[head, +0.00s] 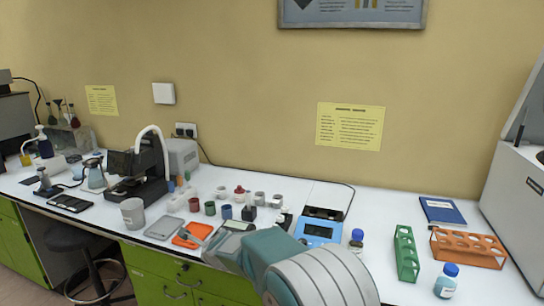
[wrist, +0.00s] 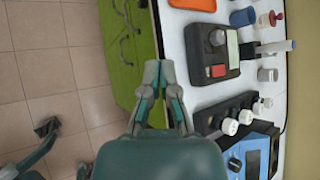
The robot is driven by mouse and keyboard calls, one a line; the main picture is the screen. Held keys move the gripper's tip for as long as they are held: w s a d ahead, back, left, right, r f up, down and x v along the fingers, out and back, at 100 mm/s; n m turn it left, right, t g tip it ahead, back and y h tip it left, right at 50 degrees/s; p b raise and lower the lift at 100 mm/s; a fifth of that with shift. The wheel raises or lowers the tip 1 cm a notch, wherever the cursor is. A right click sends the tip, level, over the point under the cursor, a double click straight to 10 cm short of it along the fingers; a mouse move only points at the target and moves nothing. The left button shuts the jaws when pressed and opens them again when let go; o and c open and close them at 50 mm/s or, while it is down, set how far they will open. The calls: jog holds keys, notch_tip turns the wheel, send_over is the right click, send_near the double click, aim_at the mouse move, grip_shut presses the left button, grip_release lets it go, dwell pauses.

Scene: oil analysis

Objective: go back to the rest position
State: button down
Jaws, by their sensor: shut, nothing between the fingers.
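My gripper (wrist: 160,72) is shut and empty in the wrist view. It points along the front edge of the white bench (wrist: 174,47), beside the green drawer front (wrist: 124,58) and over the floor side. In the head view my arm reaches up from the bottom middle towards the bench front. Its green and grey links cover part of the bench edge, and I cannot make out the fingertips clearly there.
A dark device with a red button (wrist: 213,66) and a blue instrument (wrist: 252,155) stand near the gripper. In the head view, a green rack (head: 406,254), an orange rack (head: 468,248) and bottles stand right. A stool (head: 88,262) stands left.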

jog(key=s+d+r+n+g, duration=0.1)
jog(key=s+d+r+n, duration=1.1)
jog(key=s+d, duration=0.4)
jog(key=s+d+f+n+g+h, duration=0.1)
jog(key=s+d+n+h, duration=0.5)
jog(key=s+d, duration=1.2)
jog(key=s+n+g, duration=0.1)
jog(key=s+n, duration=0.1)
jog(key=s, duration=0.1)
jog(key=shift+s+f, duration=0.15)
jog(key=shift+s, duration=0.2)
